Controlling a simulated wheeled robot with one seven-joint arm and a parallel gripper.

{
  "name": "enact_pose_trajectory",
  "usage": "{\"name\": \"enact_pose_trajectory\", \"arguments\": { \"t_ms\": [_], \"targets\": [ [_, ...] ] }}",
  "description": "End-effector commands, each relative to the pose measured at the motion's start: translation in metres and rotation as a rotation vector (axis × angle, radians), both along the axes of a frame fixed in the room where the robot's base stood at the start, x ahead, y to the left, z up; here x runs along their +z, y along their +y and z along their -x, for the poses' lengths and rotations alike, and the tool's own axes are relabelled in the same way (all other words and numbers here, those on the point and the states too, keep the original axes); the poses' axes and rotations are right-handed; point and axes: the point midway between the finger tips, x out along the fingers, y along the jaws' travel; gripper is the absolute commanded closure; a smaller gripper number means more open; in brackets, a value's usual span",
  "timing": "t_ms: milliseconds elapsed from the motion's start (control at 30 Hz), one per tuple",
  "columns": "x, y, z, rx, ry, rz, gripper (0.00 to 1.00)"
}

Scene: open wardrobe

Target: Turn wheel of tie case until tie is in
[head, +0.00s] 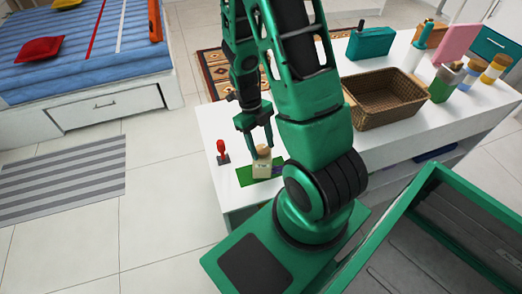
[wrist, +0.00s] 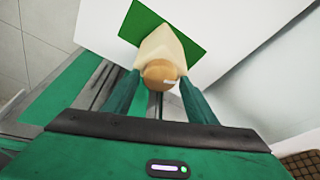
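A bit of purple, possibly the tie, shows beside the case; my arm partly hides that area. My gripper (head: 257,137) is open above the case, pointing down. In the wrist view the wheel (wrist: 160,75) lies between the two fingers, with a gap visible on each side. The case body (wrist: 160,43) shows beyond it.
A red-topped small object (head: 221,151) stands left of the case. A wicker basket (head: 385,97), a teal box (head: 370,43) and several bottles stand farther right on the white table (head: 226,196). A blue bed (head: 85,55) is at the back left.

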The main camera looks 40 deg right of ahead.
Motion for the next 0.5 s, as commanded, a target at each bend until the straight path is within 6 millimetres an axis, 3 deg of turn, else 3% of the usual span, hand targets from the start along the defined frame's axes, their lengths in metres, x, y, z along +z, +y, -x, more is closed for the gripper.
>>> {"name": "enact_pose_trajectory", "arguments": {
  "t_ms": [500],
  "targets": [
    [0.0000, 0.0003, -0.0001, 0.017, 0.000, 0.000, 0.48]
  ]
}}
